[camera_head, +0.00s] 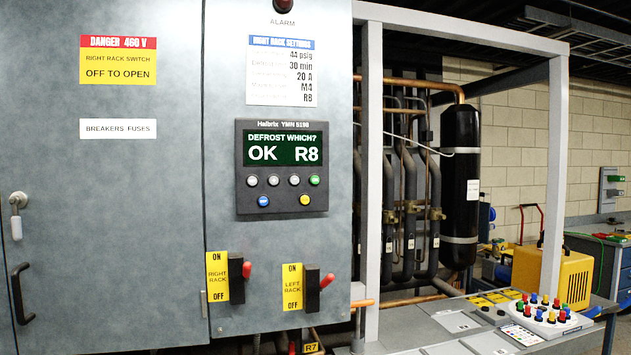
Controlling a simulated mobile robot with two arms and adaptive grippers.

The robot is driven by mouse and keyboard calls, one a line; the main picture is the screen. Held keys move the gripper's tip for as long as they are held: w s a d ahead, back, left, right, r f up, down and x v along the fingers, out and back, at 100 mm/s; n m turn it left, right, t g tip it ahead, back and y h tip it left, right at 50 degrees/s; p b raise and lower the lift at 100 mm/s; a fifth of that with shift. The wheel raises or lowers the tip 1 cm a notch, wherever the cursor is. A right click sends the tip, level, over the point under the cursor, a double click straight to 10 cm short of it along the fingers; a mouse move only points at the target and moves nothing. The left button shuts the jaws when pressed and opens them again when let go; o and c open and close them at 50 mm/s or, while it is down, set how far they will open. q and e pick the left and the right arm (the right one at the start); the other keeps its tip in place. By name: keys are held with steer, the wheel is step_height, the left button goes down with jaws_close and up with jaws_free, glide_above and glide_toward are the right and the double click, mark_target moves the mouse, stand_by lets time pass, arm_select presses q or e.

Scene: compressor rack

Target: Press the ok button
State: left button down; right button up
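The dark control panel (282,205) is mounted on the grey cabinet door, left of the rack frame. Its green screen (284,148) reads "DEFROST WHICH?" with "OK" and "R8" below. Under the screen is a row of small round buttons: several pale ones and a green button (314,181) at the right end. A blue button (263,201) and a yellow button (305,200) sit lower. The button labels are too small to read, so I cannot tell for sure which is the ok button. Neither of my grippers is in view.
Below the panel, the right rack switch (237,281) and left rack switch (312,291) stick out with red levers. A door handle (22,293) is at far left. A bench (440,325) with colourful knobs extends at lower right. The space before the panel looks clear.

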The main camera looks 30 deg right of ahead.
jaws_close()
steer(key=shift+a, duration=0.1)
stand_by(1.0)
